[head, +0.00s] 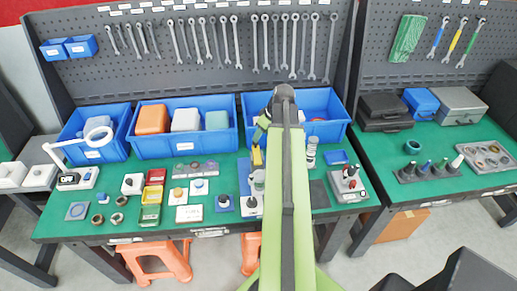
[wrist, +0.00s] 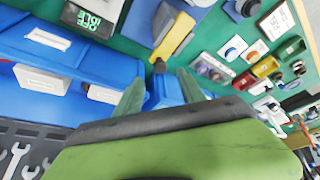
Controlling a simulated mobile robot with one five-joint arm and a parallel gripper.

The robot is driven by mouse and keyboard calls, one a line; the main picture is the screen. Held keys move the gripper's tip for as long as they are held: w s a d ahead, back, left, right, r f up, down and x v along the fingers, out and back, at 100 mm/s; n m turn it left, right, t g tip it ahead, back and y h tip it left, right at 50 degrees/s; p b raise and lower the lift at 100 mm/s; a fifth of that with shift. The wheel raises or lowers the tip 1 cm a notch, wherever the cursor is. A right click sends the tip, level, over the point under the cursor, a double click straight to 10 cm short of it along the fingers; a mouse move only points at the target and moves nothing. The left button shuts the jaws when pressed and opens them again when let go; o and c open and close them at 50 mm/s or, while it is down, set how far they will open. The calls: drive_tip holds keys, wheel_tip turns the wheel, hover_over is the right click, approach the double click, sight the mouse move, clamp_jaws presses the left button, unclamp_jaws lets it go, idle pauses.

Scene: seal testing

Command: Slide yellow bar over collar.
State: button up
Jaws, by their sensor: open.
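A yellow bar (wrist: 174,35) lies above centre in the wrist view, against a grey block (wrist: 140,22). In the head view the yellow bar (head: 257,157) shows as a small patch in front of the blue bins, partly hidden by my arm. A small dark and yellow knob (wrist: 159,65) is at the bar's near end. I cannot clearly make out which part is the collar. My gripper (wrist: 161,82) is open, its two green fingers apart with nothing held between them. The fingertips point toward the bar and appear short of it. In the head view my gripper (head: 262,130) is partly hidden by my arm.
Blue bins (head: 185,146) line the back of the bench, close to my gripper. A white bottle (head: 311,152) stands right of my arm. A device with a green display (wrist: 92,17) is near the bar. Small fixtures crowd the bench's left half.

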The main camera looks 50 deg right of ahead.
sight(257, 152)
drive_tip(key=b+x, duration=0.4)
drive_tip(key=x, duration=0.2)
drive_tip(key=shift+f, duration=0.15)
clamp_jaws()
idle(1.1)
